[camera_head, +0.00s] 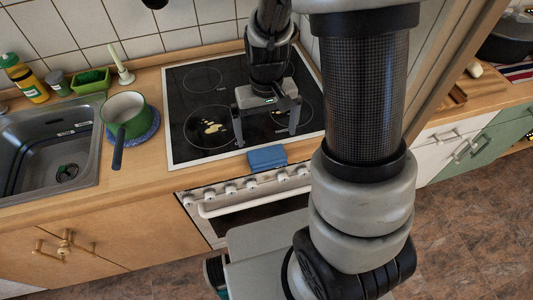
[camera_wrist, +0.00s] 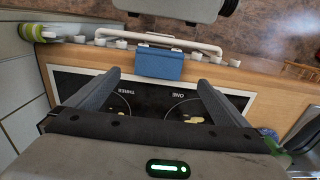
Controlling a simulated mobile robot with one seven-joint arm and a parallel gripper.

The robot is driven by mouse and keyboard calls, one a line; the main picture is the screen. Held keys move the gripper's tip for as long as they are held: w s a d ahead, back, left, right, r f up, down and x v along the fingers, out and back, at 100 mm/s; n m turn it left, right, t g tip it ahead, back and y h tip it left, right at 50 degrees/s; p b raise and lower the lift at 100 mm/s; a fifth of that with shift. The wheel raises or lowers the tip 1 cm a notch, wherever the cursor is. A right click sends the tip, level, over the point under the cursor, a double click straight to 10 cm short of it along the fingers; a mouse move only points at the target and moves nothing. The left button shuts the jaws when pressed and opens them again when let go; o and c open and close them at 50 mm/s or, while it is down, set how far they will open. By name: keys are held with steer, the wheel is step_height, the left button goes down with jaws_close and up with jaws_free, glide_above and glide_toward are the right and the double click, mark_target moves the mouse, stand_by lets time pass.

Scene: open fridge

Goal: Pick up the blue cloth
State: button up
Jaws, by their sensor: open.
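The blue cloth (camera_head: 267,158) is a small folded blue block at the front edge of the black stove top (camera_head: 188,140), partly over the wooden counter edge above the oven knobs. It also shows in the wrist view (camera_wrist: 160,64), just beyond and between my fingertips. My gripper (camera_head: 268,139) is open and empty above the stove top, with its two fingers spread and pointing down. In the wrist view my gripper (camera_wrist: 160,80) has its fingers apart on either side of the cloth's line, and the cloth looks clear of both fingers.
A green pot (camera_head: 127,116) stands on a blue mat left of the stove, with its handle toward the front. A sink (camera_head: 82,165) is further left. The oven handle (camera_head: 252,203) sticks out below the cloth. A wooden panel (camera_head: 455,60) rises at the right.

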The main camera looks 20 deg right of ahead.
mark_target(267, 155)
step_height(267, 155, down, 10)
steer(key=shift+w+d+r, duration=0.1)
steer(key=shift+r, duration=0.05)
stand_by(0.3)
steer(key=c, duration=0.9)
